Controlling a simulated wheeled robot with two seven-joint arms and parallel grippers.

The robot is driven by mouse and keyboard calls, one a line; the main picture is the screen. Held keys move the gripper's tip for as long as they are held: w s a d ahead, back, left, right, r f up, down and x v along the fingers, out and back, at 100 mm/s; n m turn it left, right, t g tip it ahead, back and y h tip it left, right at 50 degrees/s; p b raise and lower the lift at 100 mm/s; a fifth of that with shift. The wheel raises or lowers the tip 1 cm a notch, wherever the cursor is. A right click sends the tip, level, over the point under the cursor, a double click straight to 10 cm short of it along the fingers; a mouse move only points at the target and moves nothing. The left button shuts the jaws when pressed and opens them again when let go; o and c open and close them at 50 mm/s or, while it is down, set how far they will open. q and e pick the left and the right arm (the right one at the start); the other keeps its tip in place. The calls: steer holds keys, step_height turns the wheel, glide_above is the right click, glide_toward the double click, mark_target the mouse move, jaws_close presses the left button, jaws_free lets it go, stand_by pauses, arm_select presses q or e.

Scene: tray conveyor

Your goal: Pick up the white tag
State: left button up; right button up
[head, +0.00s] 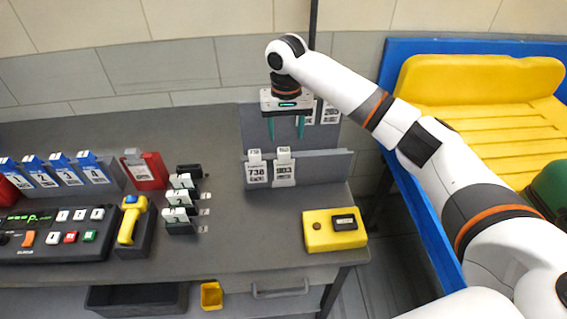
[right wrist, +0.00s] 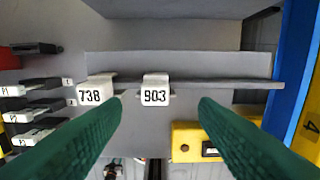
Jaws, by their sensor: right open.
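Two white tags hang side by side on a grey rack (head: 320,165). The left tag reads 738 (head: 257,174) and the right one reads 903 (head: 285,175). In the right wrist view the 903 tag (right wrist: 155,96) appears between the green fingertips, with the 738 tag (right wrist: 93,92) beside the left finger. My right gripper (head: 286,136) is open and empty, pointing down above and behind these tags. More white tags (head: 330,113) show behind the gripper, partly hidden by it. My left gripper is out of view.
A yellow box with a small display (head: 322,243) sits in front of the rack. To the left are black holders (head: 183,215), a yellow handheld device (head: 131,222), a red holder (head: 150,172), blue-topped tags (head: 62,170) and a button panel (head: 55,245). A blue-framed yellow bin (head: 480,95) stands right.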

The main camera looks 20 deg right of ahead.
mark_target(284, 150)
steer(key=shift+f, duration=0.5)
steer(key=shift+a+f, duration=0.1)
steer(key=shift+f, duration=0.45)
steer(key=f, duration=0.2)
steer(key=f+p, duration=0.1)
steer(key=shift+s+a+f, duration=0.1)
steer(key=shift+a+f, duration=0.1)
steer(key=shift+f, duration=0.15)
steer(key=shift+f+p, duration=0.3)
steer(key=shift+f, duration=0.1)
steer(key=c, duration=0.9)
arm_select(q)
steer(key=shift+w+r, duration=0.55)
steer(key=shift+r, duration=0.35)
